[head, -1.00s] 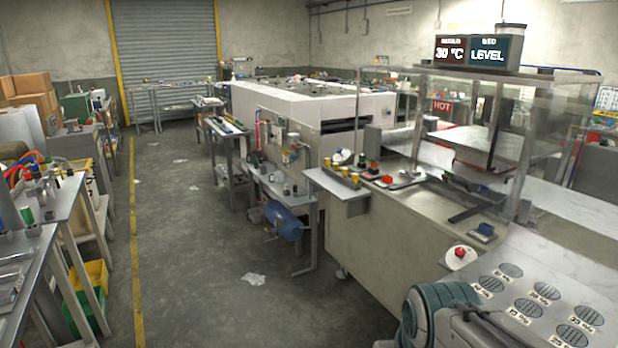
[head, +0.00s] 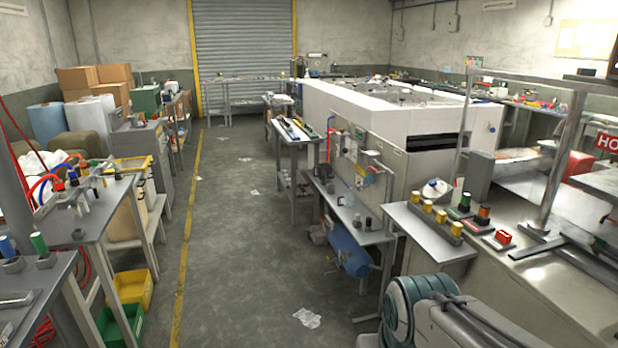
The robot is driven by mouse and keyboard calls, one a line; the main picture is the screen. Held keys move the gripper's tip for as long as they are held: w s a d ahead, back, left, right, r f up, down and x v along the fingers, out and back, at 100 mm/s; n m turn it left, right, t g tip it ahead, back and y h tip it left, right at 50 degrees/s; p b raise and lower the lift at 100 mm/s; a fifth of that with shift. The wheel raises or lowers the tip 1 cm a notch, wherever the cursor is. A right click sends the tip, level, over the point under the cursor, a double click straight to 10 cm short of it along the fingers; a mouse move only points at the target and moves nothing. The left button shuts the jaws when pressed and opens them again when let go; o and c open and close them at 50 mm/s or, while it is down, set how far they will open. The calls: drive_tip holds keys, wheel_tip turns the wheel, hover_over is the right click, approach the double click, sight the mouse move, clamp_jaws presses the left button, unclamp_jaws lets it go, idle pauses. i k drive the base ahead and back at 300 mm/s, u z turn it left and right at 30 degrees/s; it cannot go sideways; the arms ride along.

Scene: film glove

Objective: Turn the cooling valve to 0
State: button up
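I cannot make out for certain which fitting is the cooling valve. A small cluster of pipes and fittings (head: 372,160) is on the side of the white machine (head: 385,115), with red and blue parts too small to read. A blue tank (head: 348,250) lies below it under a small bench, with pipework at its right end. No scale or 0 mark is legible. Part of my arm with teal rings shows at the lower right. My gripper is not in view.
A steel counter (head: 560,275) with coloured buttons (head: 503,238) stands at the right. Workbenches with a yellow bin (head: 133,287) and a green bin (head: 122,325) line the left. The grey floor aisle (head: 232,240) between is open, with scraps of paper (head: 307,318) on it.

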sight(431, 183)
drive_tip(key=z, duration=0.1)
drive_tip(key=i, duration=1.6)
drive_tip(key=z, duration=0.5)
drive_tip(key=i, duration=1)
drive_tip(key=z, duration=0.25)
